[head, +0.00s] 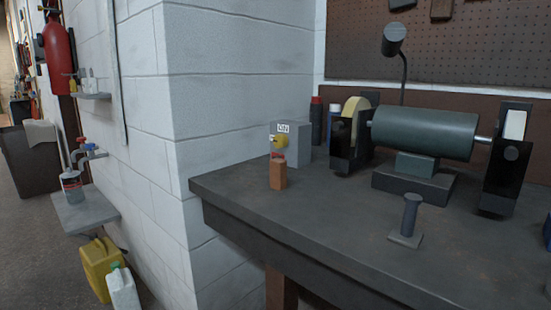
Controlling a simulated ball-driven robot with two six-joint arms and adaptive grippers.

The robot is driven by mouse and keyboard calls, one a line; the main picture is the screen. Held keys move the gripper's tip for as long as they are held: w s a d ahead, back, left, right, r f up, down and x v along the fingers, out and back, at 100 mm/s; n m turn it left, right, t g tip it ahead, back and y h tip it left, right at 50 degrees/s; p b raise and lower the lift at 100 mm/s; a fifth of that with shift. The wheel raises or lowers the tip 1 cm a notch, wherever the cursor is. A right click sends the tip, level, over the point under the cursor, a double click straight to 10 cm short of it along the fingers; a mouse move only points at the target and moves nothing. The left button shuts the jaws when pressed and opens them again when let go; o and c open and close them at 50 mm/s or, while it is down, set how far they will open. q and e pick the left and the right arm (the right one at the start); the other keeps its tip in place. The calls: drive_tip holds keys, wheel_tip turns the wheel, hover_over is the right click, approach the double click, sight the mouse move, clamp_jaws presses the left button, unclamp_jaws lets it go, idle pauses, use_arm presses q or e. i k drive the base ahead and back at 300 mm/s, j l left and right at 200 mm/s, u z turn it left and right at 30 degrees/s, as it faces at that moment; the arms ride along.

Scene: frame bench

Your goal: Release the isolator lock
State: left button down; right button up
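A grey isolator box (293,146) stands at the far left of the bench, near the white wall corner. It has a yellow knob (280,140) on its left-hand face and a small white label with dark marks, too small to read. An orange-brown block (277,174), which may be the lock, stands upright on the bench just in front of the knob. A red part (278,156) shows between the block's top and the knob; I cannot tell whether they are joined. Neither of my grippers is in view.
A bench grinder with a grey-green motor (424,134) stands behind to the right. A small grey post (409,218) stands before it. Two bottles (316,120) stand behind the box. The bench top (330,210) is clear at front left. A white block wall (240,80) borders the left.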

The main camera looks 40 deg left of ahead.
sight(274, 155)
drive_tip(key=i+j, duration=0.1)
drive_tip(key=j, duration=0.3)
drive_tip(key=i+j, duration=0.15)
drive_tip(key=j, duration=0.2)
drive_tip(key=i+j, duration=0.1)
drive_tip(key=j, duration=0.3)
drive_tip(key=i+j+u, duration=0.1)
drive_tip(key=j, duration=0.3)
drive_tip(key=i+j, duration=0.15)
drive_tip(key=j, duration=0.2)
